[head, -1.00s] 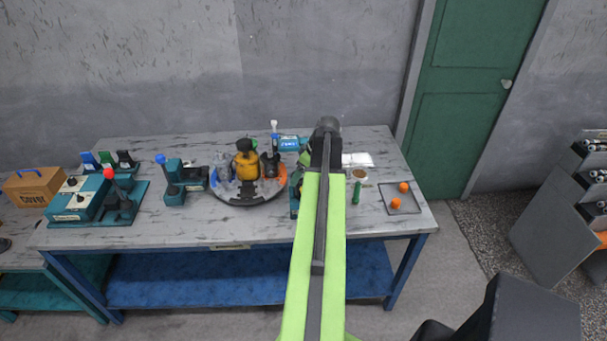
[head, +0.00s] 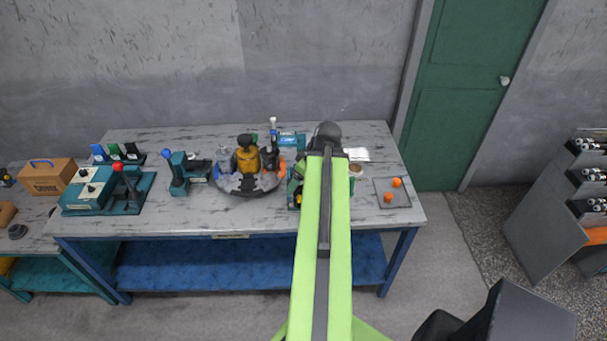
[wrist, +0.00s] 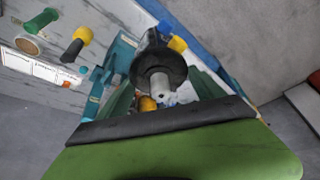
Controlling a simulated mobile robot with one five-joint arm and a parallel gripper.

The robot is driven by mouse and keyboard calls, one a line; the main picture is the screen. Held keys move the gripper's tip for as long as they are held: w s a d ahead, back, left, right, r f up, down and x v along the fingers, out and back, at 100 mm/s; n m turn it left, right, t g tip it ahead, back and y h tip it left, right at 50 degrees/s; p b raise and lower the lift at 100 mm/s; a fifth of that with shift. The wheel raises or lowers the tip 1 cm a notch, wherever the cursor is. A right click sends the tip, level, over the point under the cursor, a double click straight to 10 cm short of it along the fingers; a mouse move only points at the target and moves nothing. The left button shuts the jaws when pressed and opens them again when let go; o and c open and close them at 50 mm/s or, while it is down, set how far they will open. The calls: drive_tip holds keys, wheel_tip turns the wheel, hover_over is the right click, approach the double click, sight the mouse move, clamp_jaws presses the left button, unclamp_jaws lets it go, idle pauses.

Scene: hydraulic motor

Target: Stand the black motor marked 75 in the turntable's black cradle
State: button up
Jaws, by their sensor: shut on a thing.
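In the wrist view a black motor with a round flange and pale shaft (wrist: 158,72) sits between the fingers of my gripper (wrist: 164,92), which is shut on it. The number 75 is not readable. In the head view my arm hides the gripper and the held motor. The round turntable (head: 236,190) stands left of my arm on the grey bench. A yellow motor (head: 247,160) stands upright on it. A dark cradle-like part (head: 264,182) shows at its front, with an orange part (head: 281,170) at the right. The cradle's details are too small to tell.
A tray with orange balls (head: 393,191) lies on the right of the bench (head: 240,222). A teal device with a blue knob (head: 178,178) stands left of the turntable. A red-knobbed box (head: 90,191) stands farther left. The bench front is mostly clear.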

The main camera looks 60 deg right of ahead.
wheel_tip(320, 180, down, 9)
drive_tip(key=b, duration=0.9)
drive_tip(key=shift+r, duration=0.25)
drive_tip(key=shift+s, duration=0.1)
